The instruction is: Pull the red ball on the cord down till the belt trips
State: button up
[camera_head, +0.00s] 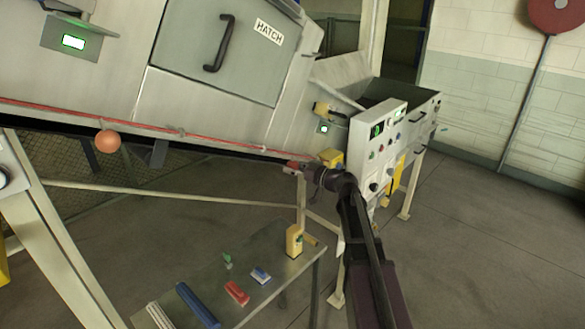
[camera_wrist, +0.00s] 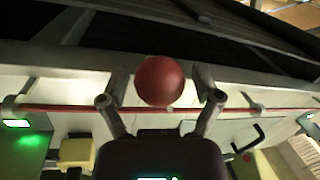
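A red ball (camera_wrist: 160,80) is between the two fingers of my gripper (camera_wrist: 161,78) in the wrist view, with a small gap on each side. The fingers are open and do not appear to touch it. The red cord (camera_wrist: 70,108) runs across the machine front behind the fingers. In the head view, my gripper (camera_head: 296,167) is at the machine's lower edge, near the right end of the cord (camera_head: 225,143); the ball there is mostly hidden. Another orange-red ball (camera_head: 107,141) hangs from the cord farther left, away from my gripper. The belt itself cannot be made out.
A hatch (camera_head: 190,60) with a black handle is above the cord. A control panel (camera_head: 376,148) stands to the right of my gripper. A low metal table (camera_head: 275,262) with brushes and a yellow device (camera_head: 294,240) is below. Open floor lies to the right.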

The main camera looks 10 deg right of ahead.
grip_shut()
jog(key=shift+f+b, duration=2.05)
jog(key=shift+b, duration=0.05)
jog(key=o, duration=0.5)
grip_release()
jog(key=shift+s+d, duration=0.1)
jog(key=v, duration=1.2)
